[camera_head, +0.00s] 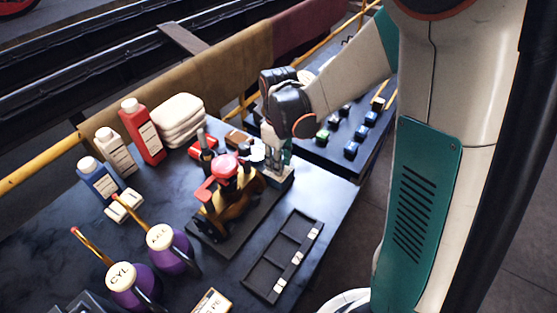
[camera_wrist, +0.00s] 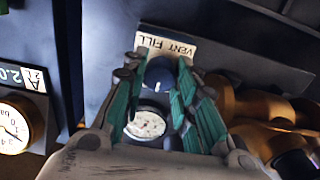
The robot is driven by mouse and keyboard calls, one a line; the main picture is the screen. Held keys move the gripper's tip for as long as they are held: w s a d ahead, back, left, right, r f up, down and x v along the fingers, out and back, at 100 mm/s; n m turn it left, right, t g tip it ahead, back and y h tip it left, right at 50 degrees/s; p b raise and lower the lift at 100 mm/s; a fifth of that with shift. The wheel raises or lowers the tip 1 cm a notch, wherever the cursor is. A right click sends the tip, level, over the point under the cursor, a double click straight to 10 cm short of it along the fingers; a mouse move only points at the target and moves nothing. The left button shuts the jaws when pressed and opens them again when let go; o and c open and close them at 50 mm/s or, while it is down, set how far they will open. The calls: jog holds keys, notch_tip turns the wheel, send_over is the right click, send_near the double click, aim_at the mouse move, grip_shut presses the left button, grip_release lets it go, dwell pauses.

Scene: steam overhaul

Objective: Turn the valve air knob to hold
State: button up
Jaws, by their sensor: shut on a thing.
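A small pale mark shows on the knob. A cream label (camera_wrist: 168,45) beside it reads VENT and FILL, upside down; I see no HOLD word. A round white gauge (camera_wrist: 146,124) lies close to the knob, partly between the fingers. In the head view my gripper (camera_head: 276,162) points down at a small block at the table's right edge, and the knob is hidden there.
A brass and red valve assembly (camera_head: 232,190) stands just left of my gripper. Bottles, purple oil cans (camera_head: 169,247) and folded cloths (camera_head: 178,120) fill the left side. Another gauge (camera_wrist: 15,130) shows at the wrist view's left.

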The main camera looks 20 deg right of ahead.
dwell(0.3)
jog(key=o, duration=1.1)
notch_tip(320, 180, up, 12)
dwell(0.5)
